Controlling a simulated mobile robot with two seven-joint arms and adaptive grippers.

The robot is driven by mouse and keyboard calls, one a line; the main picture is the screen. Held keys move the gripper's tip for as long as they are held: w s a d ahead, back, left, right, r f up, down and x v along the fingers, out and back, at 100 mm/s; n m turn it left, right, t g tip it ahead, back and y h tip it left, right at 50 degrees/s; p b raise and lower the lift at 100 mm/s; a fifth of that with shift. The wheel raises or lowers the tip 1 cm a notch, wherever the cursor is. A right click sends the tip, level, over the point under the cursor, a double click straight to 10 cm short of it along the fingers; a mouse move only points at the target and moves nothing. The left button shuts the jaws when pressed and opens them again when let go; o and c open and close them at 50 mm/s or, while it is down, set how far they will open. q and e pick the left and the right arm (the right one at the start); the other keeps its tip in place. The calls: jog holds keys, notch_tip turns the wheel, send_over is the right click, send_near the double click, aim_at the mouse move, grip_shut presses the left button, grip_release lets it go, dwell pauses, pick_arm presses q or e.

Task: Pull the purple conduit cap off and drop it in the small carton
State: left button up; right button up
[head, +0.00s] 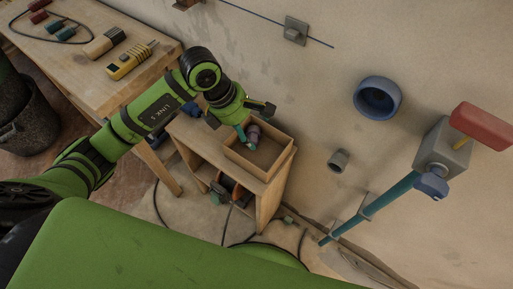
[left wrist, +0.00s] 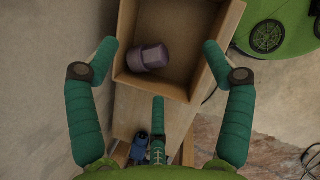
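The purple cap (left wrist: 148,57) lies on its side inside the small carton (left wrist: 190,85), near its left wall in the left wrist view. The carton stands on a small wooden shelf. My left gripper (head: 249,125) is over the carton, its teal fingers spread. In the left wrist view the gripper (left wrist: 160,50) is open and empty, with the cap between and beyond its fingers, apparently not held. My right gripper is not in view.
A wooden bench (head: 85,62) with tools stands at the left. The wall carries a grey pipe stub (head: 338,160), a blue ring (head: 366,100) and a grey box (head: 440,150) with a red handle (head: 482,125) and teal pipe (head: 385,195). Cables lie on the floor.

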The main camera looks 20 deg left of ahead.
pick_arm(q)
jog(key=v, duration=1.2)
